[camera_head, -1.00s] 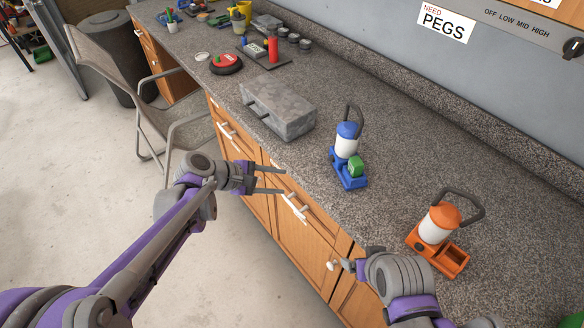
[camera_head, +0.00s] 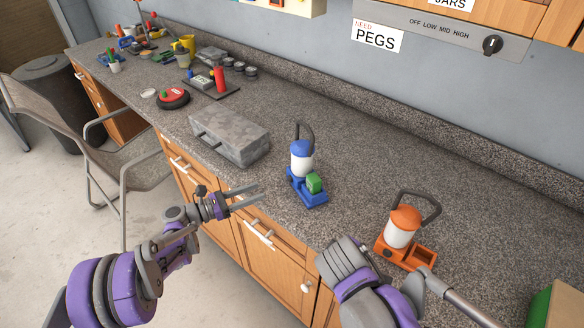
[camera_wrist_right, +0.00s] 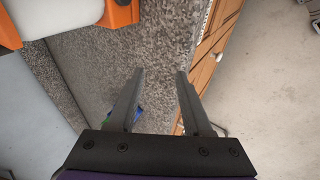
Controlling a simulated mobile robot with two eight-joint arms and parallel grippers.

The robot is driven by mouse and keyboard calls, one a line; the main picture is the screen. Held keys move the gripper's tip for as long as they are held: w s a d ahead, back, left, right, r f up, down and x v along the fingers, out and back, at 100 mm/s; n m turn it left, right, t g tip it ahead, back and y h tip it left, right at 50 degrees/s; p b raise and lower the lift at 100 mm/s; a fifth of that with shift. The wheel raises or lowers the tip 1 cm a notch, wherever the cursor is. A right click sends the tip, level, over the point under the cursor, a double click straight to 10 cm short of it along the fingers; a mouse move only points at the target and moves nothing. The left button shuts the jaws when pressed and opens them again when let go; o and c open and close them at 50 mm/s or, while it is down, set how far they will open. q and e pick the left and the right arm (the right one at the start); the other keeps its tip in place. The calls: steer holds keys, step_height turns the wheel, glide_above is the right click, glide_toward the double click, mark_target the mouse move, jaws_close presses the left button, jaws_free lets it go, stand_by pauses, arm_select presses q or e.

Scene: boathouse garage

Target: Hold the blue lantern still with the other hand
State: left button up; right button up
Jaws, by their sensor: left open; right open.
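The blue lantern (camera_head: 302,160) stands upright on the counter, with a blue base, white body, dark handle and a green block (camera_head: 314,183) on its base. My left gripper (camera_head: 256,194) is open and empty at the counter's front edge, to the left of the lantern and apart from it. My right wrist is at the lower middle in the head view, its fingers hidden there. In the right wrist view my right gripper (camera_wrist_right: 160,74) is open and empty. A small blue and green bit (camera_wrist_right: 138,116) shows beside its left finger, mostly hidden.
An orange lantern (camera_head: 402,226) stands to the right, near my right arm. A grey stone-like box (camera_head: 230,136) lies left of the blue lantern. A red round thing (camera_head: 173,98) and several tools are farther along the counter. A chair (camera_head: 75,135) stands by the drawers.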

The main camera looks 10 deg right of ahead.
steer(key=w+r+n+h, duration=0.1)
steer(key=w, duration=0.1)
steer(key=w+r+n, duration=0.1)
steer(key=w+n, duration=0.1)
steer(key=w+r+n+t+h, duration=0.1)
steer(key=w+n, duration=0.1)
steer(key=shift+w+d+h, duration=0.2)
steer(key=shift+d+h, duration=0.1)
steer(key=shift+d, duration=0.1)
steer(key=w+a+r+n+t+h, duration=0.1)
steer(key=w+r+n+t+h, duration=0.15)
steer(key=w+n, duration=0.3)
step_height(320, 180, up, 6)
steer(key=r+n+t+h, duration=0.1)
steer(key=n+t+h, duration=0.25)
steer(key=n, duration=0.35)
glide_above(308, 161)
steer(key=d, duration=0.2)
steer(key=shift+w+d+f+t+y, duration=0.2)
steer(key=shift+w+f+t+y, duration=0.1)
steer(key=shift+w, duration=0.15)
jaws_close()
arm_select(q)
jaws_close()
